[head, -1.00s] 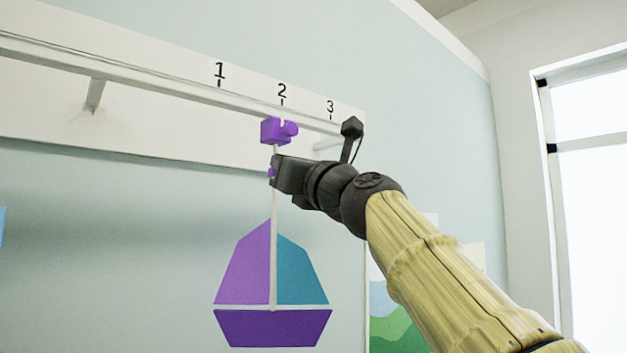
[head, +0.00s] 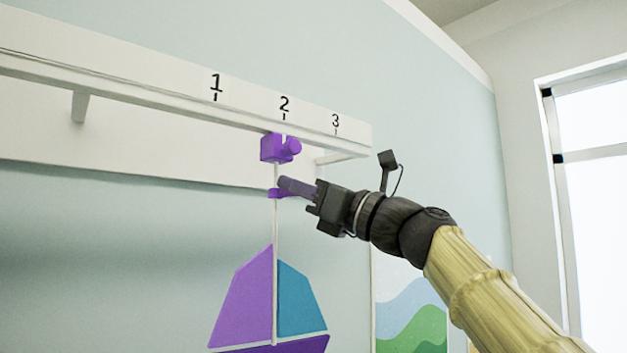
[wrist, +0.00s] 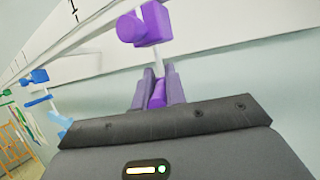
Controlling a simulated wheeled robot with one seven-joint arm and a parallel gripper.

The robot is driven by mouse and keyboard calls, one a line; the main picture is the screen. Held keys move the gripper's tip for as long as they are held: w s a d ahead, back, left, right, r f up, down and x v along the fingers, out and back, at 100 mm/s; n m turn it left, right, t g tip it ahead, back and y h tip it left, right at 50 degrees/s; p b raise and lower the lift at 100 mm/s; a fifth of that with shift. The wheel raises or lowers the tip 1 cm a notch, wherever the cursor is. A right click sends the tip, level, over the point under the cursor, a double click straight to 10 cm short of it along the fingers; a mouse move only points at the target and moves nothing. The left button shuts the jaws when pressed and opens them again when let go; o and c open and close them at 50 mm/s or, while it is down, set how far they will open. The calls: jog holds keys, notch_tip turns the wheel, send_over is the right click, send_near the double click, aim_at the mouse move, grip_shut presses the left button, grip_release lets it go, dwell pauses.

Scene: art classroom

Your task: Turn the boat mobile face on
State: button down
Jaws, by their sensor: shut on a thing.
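The boat mobile (head: 250,300), with a purple left sail, a teal right sail and a purple hull, hangs on a thin white rod. Its broad side shows in the head view; the hull's bottom is cut off. A purple clamp (head: 280,148) holds the rod's top at the rail near mark 2; it also shows in the wrist view (wrist: 147,25). Below it, a small purple collar (head: 273,193) sits on the rod. My gripper (head: 286,183) reaches it from the right. In the wrist view, my fingers are shut on a purple handle (wrist: 158,95) below the clamp.
The white rail (head: 180,105) runs along the wall board, marked 1, 2 and 3. Blue hanging pieces (wrist: 35,78) show at left in the wrist view. A landscape picture (head: 410,310) is on the wall behind my arm. A window (head: 590,200) is at right.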

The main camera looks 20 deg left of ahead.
jog(key=n+g+p, duration=0.1)
jog(key=g, duration=0.1)
jog(key=w+n+g+p, duration=0.1)
jog(key=g, duration=0.1)
jog(key=shift+d+y, duration=0.1)
jog(key=shift+y, duration=0.2)
jog(key=shift+g, duration=0.3)
jog(key=c, duration=1.5)
grip_release()
jog(key=shift+o, duration=0.2)
jog(key=shift+f, duration=0.1)
jog(key=b+v, duration=0.8)
jog(key=v, duration=0.9)
jog(key=shift+d, duration=0.2)
